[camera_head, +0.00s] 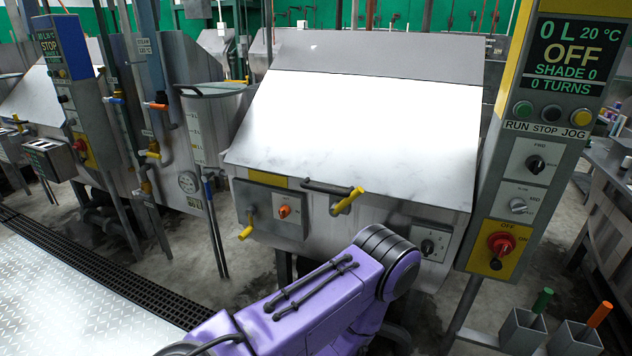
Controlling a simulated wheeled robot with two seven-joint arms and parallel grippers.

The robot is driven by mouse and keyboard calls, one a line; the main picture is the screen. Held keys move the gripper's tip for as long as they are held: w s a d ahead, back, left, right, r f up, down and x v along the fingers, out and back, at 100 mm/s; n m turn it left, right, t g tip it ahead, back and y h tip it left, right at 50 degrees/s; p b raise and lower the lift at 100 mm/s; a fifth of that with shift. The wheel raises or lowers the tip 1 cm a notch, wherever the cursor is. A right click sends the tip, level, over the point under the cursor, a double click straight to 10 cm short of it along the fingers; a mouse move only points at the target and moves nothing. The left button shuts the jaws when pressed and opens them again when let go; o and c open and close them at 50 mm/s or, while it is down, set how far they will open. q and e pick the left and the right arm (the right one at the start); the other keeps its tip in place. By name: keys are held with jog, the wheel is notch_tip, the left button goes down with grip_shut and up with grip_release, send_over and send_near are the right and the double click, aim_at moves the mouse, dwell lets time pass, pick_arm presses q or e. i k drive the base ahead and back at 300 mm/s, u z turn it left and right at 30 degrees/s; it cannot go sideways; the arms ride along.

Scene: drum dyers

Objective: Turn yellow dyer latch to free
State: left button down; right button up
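The dyer with the yellow-edged control post (512,165) fills the middle, with a large bright sloping steel lid (365,120). A yellow tag (268,179) sits on its front. A dark bar along the front edge ends in a yellow-gripped handle (347,201), which looks like the latch; its grip slants down to the left. Another yellow-gripped lever (247,231) hangs at a small panel (270,211) with an orange knob. A purple arm of mine crosses the bottom centre below the handle, apart from it in the picture. Neither gripper shows.
The post display reads OFF and 0 TURNS, above a red rotary switch (501,244). A blue-topped control post (65,95) and other dyers stand left. Steel holders with green (543,300) and orange (599,314) handles are at bottom right. A floor grate (100,270) runs at left.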

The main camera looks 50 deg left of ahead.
aim_at(337, 207)
jog(key=u, duration=1.1)
jog(key=i, duration=0.1)
jog(key=z, duration=0.15)
